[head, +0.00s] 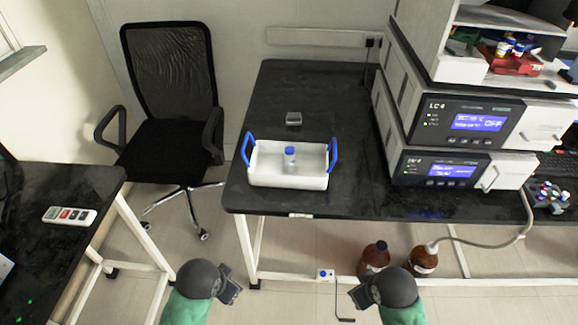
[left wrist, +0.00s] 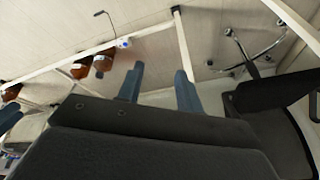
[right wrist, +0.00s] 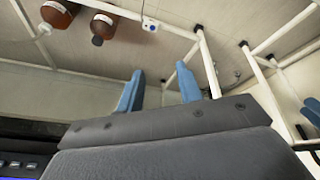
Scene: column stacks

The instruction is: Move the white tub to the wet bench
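The white tub (head: 288,179) stands on the black bench (head: 320,90) near its front left corner. It has a raised blue handle at each end, and a clear bottle with a blue cap (head: 290,154) stands inside it. My left gripper (head: 232,290) is low in front of the bench, below and left of the tub; its fingers are apart and empty in the left wrist view (left wrist: 160,88). My right gripper (head: 360,296) is below and right of the tub; its fingers are apart and empty in the right wrist view (right wrist: 160,90). No bench is labelled as wet bench.
Stacked LC instruments (head: 450,150) fill the bench's right side. A small grey box (head: 294,118) sits behind the tub. Another dark bench (head: 70,190) at left holds a white remote-like device (head: 70,215). An office chair (head: 168,100) stands between. Brown bottles (head: 424,260) stand on the floor.

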